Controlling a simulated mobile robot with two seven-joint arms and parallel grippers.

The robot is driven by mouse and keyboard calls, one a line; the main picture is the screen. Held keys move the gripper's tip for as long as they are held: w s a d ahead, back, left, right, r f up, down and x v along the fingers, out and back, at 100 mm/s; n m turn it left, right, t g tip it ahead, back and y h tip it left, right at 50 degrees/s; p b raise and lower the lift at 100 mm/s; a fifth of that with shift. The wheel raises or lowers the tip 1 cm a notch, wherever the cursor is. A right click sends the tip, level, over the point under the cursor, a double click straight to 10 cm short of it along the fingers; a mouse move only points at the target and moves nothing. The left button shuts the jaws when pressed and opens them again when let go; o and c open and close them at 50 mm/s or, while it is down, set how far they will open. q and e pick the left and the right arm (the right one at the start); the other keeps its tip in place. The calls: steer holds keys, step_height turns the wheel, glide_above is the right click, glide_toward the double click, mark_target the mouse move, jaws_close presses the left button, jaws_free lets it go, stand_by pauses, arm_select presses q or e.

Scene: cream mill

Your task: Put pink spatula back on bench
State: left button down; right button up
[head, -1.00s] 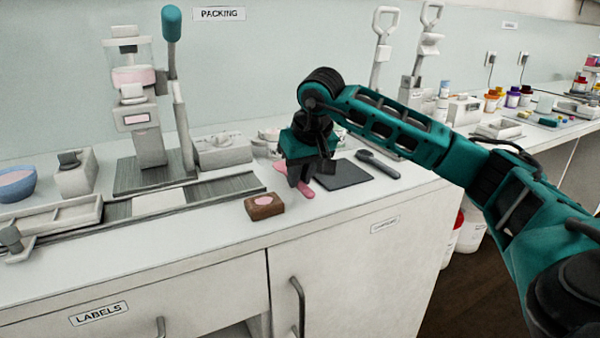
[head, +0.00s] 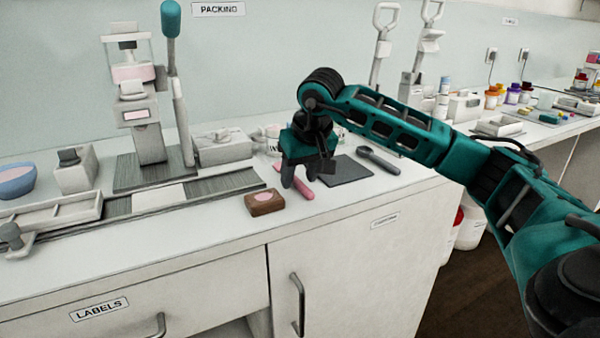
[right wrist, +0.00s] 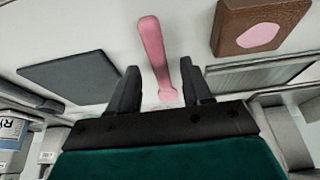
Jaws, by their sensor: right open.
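The pink spatula (head: 301,187) lies on the white bench (head: 349,206), between a brown block and a dark grey mat. In the right wrist view the spatula (right wrist: 154,52) shows between my open fingers, its far end pointing away from the gripper. Nothing is held. My right gripper (head: 298,183) is just above the spatula in the head view, fingers pointing down and apart. It also shows in the right wrist view (right wrist: 156,85). The gripper hides part of the spatula in the head view. My left gripper is not in view.
The brown block with a pink oval (head: 264,203) is close left of the gripper. The dark mat (head: 338,171) and a grey scoop-like tool (head: 379,160) lie to the right. A press with a teal-tipped lever (head: 171,30) stands at the left. The front bench strip is clear.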

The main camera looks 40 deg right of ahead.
steer(key=p+v, duration=0.2)
steer(key=v, duration=1.1)
steer(key=shift+p, duration=0.35)
